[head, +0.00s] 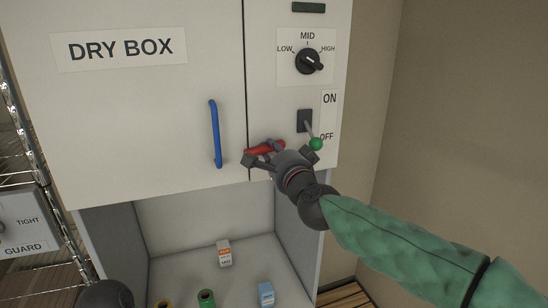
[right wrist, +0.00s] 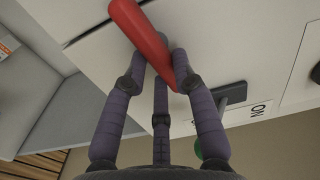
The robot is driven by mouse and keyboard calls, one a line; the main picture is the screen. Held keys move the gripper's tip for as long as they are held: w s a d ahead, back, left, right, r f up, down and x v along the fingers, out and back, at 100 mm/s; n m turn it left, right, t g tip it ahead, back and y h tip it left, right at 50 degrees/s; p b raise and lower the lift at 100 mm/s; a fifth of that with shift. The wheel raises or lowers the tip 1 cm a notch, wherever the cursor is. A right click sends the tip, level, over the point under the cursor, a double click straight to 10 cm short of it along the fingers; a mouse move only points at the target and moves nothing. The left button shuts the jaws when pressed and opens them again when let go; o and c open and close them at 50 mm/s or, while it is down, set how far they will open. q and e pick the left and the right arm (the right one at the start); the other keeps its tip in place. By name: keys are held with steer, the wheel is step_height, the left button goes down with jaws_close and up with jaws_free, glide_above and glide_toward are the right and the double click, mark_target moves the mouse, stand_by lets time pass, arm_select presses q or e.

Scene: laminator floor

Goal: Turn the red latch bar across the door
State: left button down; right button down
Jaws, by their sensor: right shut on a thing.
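The red latch bar (head: 262,149) is on the front of the dry box, by the seam at the right edge of the door (head: 150,110). It lies close to level in the head view, its right end a little higher. My right gripper (head: 275,153) is shut on the bar, hiding part of it. In the right wrist view the red bar (right wrist: 138,28) runs between the dark fingers of the gripper (right wrist: 160,75). How far the bar overlaps the door is hard to tell.
A blue handle (head: 215,134) stands upright on the door, left of the bar. A green-tipped switch lever (head: 316,144) is close to my right gripper, below a black dial (head: 309,61). Small boxes and spools sit in the open bay below. A wire rack is at left.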

steer(key=shift+f+m+b, duration=0.2)
steer(key=shift+m+b, duration=0.15)
steer(key=shift+m, duration=0.35)
steer(key=c, duration=1)
jaws_free()
steer(key=v, duration=1.2)
